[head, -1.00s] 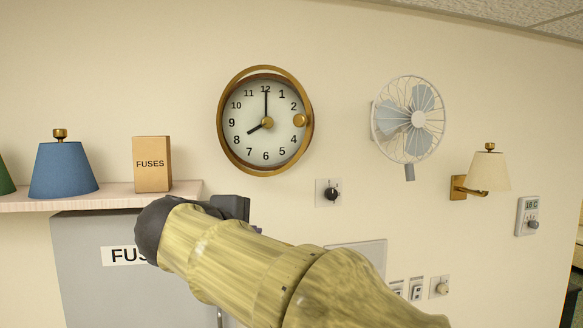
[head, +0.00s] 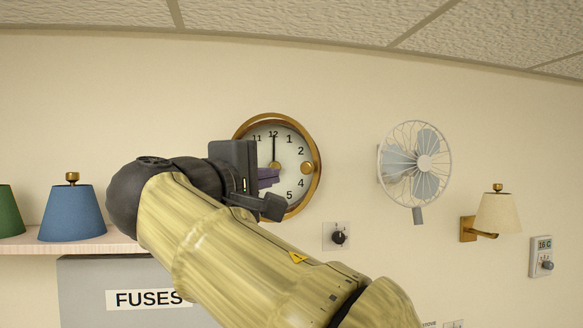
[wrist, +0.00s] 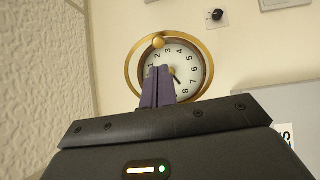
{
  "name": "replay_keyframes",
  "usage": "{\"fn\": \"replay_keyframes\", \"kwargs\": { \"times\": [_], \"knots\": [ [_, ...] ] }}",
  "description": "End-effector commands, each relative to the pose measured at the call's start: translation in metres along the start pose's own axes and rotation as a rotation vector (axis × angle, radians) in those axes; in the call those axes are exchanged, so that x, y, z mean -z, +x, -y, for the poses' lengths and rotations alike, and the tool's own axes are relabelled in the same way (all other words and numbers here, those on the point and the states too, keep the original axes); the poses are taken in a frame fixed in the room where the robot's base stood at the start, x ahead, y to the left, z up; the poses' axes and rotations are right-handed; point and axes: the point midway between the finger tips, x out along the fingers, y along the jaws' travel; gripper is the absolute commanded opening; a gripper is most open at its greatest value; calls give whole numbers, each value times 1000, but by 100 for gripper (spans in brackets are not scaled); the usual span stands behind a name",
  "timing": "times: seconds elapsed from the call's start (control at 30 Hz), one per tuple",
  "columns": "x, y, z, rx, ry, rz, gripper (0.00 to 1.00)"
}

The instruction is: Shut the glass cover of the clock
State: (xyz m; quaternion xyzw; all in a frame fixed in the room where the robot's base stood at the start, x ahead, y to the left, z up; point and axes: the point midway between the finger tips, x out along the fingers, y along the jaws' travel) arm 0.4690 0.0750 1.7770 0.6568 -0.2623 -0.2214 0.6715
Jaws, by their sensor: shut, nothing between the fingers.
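The round wall clock (head: 290,150) has a white face, black numerals and a brass rim. Its glass cover is a brass ring (head: 319,180) with a round brass knob (head: 306,168) at the right. In the wrist view the cover's ring (wrist: 129,68) sits offset from the clock's rim (wrist: 211,68), so the cover stands ajar; the knob (wrist: 158,42) shows at the top of the face. My gripper (head: 277,176) is shut and empty, in front of the clock's lower left, hiding that part. Its purple fingers (wrist: 158,72) overlap the clock face in the wrist view; contact cannot be told.
A dial switch (head: 338,236) is below right of the clock, and a fan (head: 415,163) and a wall lamp (head: 497,213) are farther right. A shelf (head: 60,246) with a blue lamp (head: 72,215) is at the left, above a grey fuse cabinet (head: 85,283).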

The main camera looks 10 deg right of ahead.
Motion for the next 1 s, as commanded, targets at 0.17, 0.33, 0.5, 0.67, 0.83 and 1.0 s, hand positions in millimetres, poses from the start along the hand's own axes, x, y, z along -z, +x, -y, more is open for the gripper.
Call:
{"fn": "replay_keyframes", "kwargs": {
  "times": [0.17, 0.33, 0.5, 0.67, 0.83, 1.0],
  "knots": [
    [-1, 33, -4, 1, -3, 5, 0],
    [1, 61, -5, 1, -3, -1, 0],
    [2, 88, -5, 2, -3, -1, 0],
    [2, 105, -3, 1, -2, -3, 0],
    [2, 112, 0, 1, 0, -4, 0],
    [2, 112, 0, 1, 0, -5, 0]
  ]
}}
